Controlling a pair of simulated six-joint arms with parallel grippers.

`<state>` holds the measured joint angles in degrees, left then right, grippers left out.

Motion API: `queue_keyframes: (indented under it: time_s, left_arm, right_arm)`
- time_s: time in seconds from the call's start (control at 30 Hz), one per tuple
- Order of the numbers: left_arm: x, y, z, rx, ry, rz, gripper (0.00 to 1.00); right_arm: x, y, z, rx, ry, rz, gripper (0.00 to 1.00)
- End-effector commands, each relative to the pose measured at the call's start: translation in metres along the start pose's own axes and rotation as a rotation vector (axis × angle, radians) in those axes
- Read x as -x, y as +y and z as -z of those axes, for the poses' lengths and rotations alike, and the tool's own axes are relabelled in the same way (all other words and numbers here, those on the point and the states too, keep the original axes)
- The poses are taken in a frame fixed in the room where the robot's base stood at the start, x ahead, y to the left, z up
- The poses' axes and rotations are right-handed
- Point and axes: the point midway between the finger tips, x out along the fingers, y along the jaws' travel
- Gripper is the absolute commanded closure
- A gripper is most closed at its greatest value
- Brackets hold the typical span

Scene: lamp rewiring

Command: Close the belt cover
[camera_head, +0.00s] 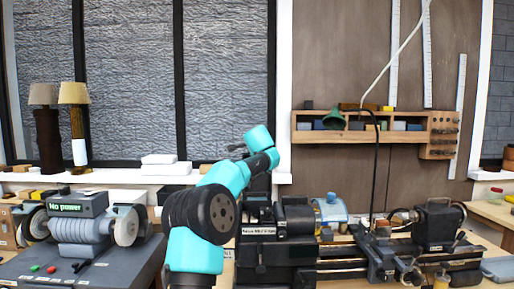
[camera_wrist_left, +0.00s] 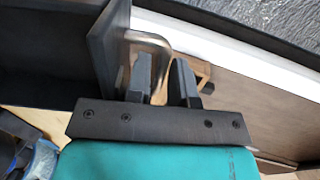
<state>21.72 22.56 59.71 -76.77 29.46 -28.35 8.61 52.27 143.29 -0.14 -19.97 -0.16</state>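The lathe (camera_head: 295,225) stands on the bench, with its dark headstock at the left end. A dark upright panel, likely the belt cover (camera_head: 258,187), stands behind the headstock. In the left wrist view, a dark flat panel (camera_wrist_left: 108,45) with a bent metal handle (camera_wrist_left: 150,38) is just ahead of my left gripper (camera_wrist_left: 162,82). In the head view my teal left arm hides most of this gripper. My right gripper is not in view.
A grey bench grinder (camera_head: 85,230) stands at the left. White blocks (camera_head: 165,166) lie on the sill. Right of the lathe is a grey box (camera_head: 497,268).

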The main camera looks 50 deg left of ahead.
Motion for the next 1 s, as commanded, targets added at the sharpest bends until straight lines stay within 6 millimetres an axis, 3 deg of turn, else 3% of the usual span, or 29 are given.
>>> queue_keyframes:
  time_s: [0.13,0.33,0.77,1.0]
  left_arm:
    - [0.0,0.0,0.0,0.0,0.0,0.0,0.81]
    - [0.0,0.0,0.0,0.0,0.0,0.0,1.0]
    - [0.0,0.001,0.001,0.001,0.001,-0.001,1.0]
    - [0.006,0.001,0.017,-0.002,0.017,-0.002,1.0]
  right_arm:
    - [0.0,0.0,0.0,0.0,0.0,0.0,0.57]
    - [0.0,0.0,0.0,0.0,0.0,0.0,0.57]
    - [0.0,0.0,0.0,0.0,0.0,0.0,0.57]
    - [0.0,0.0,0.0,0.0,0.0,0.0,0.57]
